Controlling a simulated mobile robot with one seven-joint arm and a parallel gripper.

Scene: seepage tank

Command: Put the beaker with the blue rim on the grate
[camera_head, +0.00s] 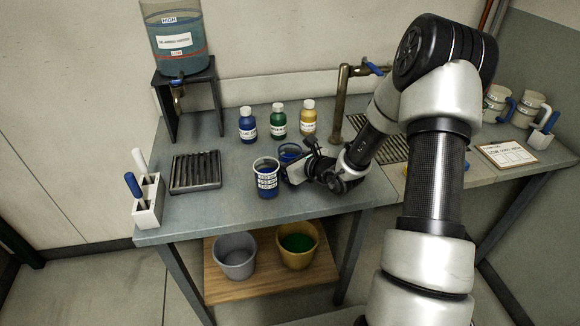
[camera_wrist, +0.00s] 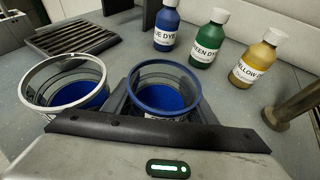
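The beaker with the blue rim (camera_wrist: 166,99) stands upright on the bench with blue liquid inside; in the head view (camera_head: 290,151) it is partly hidden by my gripper (camera_head: 294,168). In the wrist view my gripper's dark fingers (camera_wrist: 164,108) reach along both sides of this beaker. I cannot tell whether they touch it. A beaker with a white rim (camera_wrist: 66,84), also holding blue liquid, stands close on the left; in the head view (camera_head: 266,178) it has a label. A dark slatted grate (camera_head: 196,172) lies empty at the bench's left; it shows in the wrist view (camera_wrist: 80,38).
Blue (camera_head: 247,126), green (camera_head: 279,122) and yellow (camera_head: 308,119) dye bottles stand behind the beakers. A tank (camera_head: 176,42) sits on a stand at back left. A holder (camera_head: 147,207) stands left. A tap post (camera_head: 341,103) and sink grating (camera_head: 366,149) are right.

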